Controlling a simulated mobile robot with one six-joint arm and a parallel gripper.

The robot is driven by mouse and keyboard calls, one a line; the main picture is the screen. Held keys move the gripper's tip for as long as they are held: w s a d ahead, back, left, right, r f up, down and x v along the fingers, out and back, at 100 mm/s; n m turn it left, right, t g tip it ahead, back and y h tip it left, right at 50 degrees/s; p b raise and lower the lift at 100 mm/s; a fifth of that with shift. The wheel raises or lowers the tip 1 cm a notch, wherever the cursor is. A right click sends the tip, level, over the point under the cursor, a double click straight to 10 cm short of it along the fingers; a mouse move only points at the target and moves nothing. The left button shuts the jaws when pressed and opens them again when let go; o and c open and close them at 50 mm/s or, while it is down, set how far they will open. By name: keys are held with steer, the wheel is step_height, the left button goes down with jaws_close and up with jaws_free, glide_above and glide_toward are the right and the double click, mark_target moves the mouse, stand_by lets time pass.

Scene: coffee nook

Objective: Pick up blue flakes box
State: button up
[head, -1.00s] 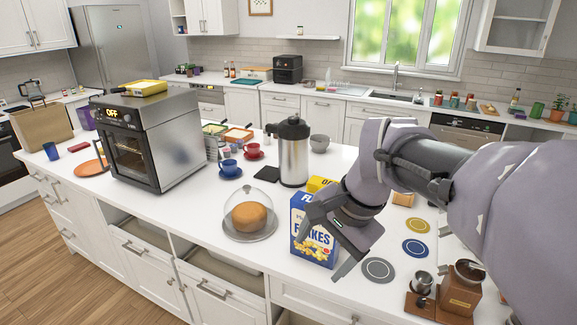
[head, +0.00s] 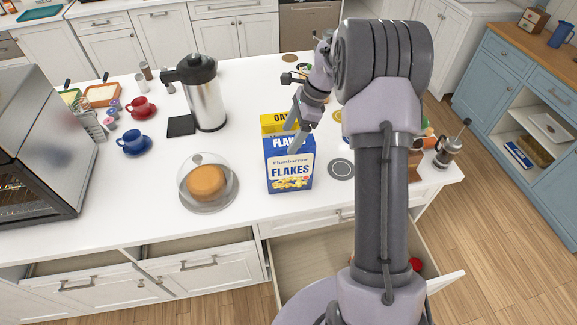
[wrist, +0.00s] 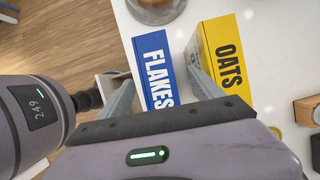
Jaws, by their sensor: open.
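The blue flakes box (head: 289,170) stands upright on the white counter, its printed front facing the head camera. In the wrist view the flakes box (wrist: 154,68) is seen from above, lying between my two fingers. My gripper (head: 297,138) is open at the top of the box, with a finger overlapping its upper part in the head view. In the wrist view my gripper (wrist: 160,72) has one finger on each side of the box; I cannot tell whether either touches it. The yellow oats box (wrist: 222,55) stands close beside it, near the right finger.
The oats box (head: 273,122) is behind the flakes box. A glass-domed cake (head: 207,183) is to the left, with a steel flask (head: 206,103) behind it. A grey round coaster (head: 341,169) lies to the right. A drawer (head: 320,265) stands open below the counter.

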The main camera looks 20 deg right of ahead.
mark_target(285, 150)
steer(key=x, duration=0.6)
steer(key=shift+s+f+b, duration=0.2)
steer(key=shift+f+b, duration=0.05)
steer(key=shift+b, duration=0.05)
steer(key=shift+d, duration=0.1)
steer(key=shift+f, duration=0.2)
steer(key=shift+c, duration=0.2)
jaws_close()
